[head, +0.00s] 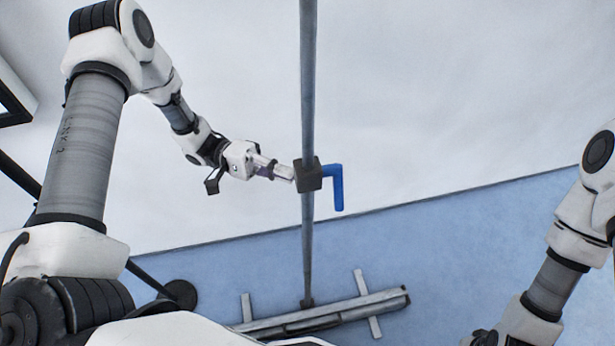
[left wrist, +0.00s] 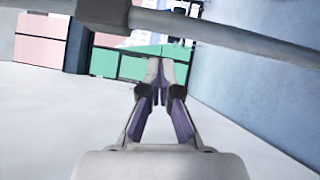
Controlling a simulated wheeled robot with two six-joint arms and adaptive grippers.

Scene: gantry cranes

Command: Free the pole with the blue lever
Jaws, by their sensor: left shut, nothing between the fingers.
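The grey pole (head: 308,80) stands upright in the head view and passes through a dark clamp block (head: 308,175). The blue lever (head: 337,190) sticks out of the block's right side and bends downward. My left gripper (head: 289,174) is shut and empty, its tips close to the block's left side; I cannot tell whether they touch. In the left wrist view the gripper (left wrist: 168,66) shows shut below the pole (left wrist: 230,34), which crosses the top, with the dark block (left wrist: 101,12) at upper left. The lever does not show there. My right gripper is out of view.
At the pole's foot lies a grey metal base (head: 330,316) with cross feet on the blue floor (head: 440,250). A dark round foot with a rod (head: 181,293) stands at lower left. The space right of the lever looks clear.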

